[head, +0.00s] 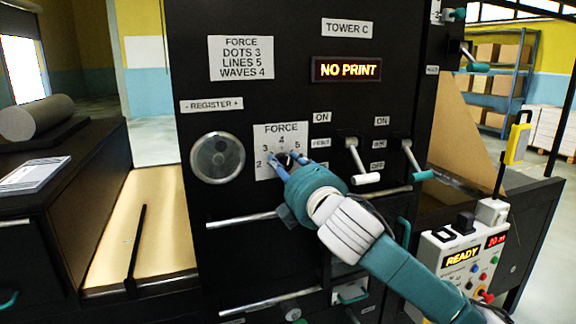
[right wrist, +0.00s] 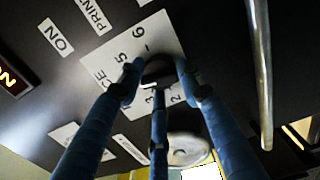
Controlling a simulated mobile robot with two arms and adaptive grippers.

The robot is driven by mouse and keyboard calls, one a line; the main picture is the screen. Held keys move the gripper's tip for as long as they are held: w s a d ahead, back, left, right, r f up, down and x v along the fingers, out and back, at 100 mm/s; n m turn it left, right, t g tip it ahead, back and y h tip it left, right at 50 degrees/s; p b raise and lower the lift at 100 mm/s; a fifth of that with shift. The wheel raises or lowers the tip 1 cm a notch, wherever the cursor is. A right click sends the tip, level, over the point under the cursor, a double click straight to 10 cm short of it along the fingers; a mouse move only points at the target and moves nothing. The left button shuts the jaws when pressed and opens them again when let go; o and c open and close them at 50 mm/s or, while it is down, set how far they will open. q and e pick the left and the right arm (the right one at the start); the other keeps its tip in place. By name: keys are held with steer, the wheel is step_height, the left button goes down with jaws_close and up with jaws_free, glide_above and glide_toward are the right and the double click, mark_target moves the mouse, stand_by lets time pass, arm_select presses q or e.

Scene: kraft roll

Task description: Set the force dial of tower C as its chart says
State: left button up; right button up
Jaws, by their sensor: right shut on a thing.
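Tower C (head: 347,29) is a black panel with a lit sign (head: 346,69) reading NO PRINT. Its chart (head: 241,58) reads FORCE, DOTS 3, LINES 5, WAVES 4. Below is the white force scale (head: 280,135); the numbers 2, 3, 4 and 5 show, and 6 shows in the right wrist view. My right gripper (head: 285,168) is shut on the dark force dial (right wrist: 158,70), its blue fingers around the knob. The fingers and glare hide the dial's pointer, so its setting cannot be read. My left gripper is not in view.
Left of the scale is a round register wheel (head: 217,158). To its right are a white-handled print lever (head: 361,168) and a teal-tipped lever (head: 414,165). A control box (head: 464,262) reading READY stands at right. A lit web table (head: 140,225) lies at left.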

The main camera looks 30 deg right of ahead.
mark_target(277, 118)
steer(key=m, duration=0.4)
steer(key=shift+a+f+p, duration=0.1)
steer(key=shift+a+p, duration=0.05)
steer(key=shift+p, duration=0.25)
steer(key=shift+m, duration=0.9)
steer(key=shift+r, duration=0.3)
steer(key=o, duration=1.1)
steer(key=shift+w, duration=0.15)
steer(key=shift+w+a+f, duration=0.1)
steer(key=shift+w+a, duration=0.05)
steer(key=shift+s+d+r, duration=0.2)
steer(key=shift+r, duration=0.45)
steer(key=r, duration=0.8)
steer(key=shift+w+a+r, duration=0.2)
steer(key=shift+a+r, duration=0.05)
steer(key=shift+r, duration=0.1)
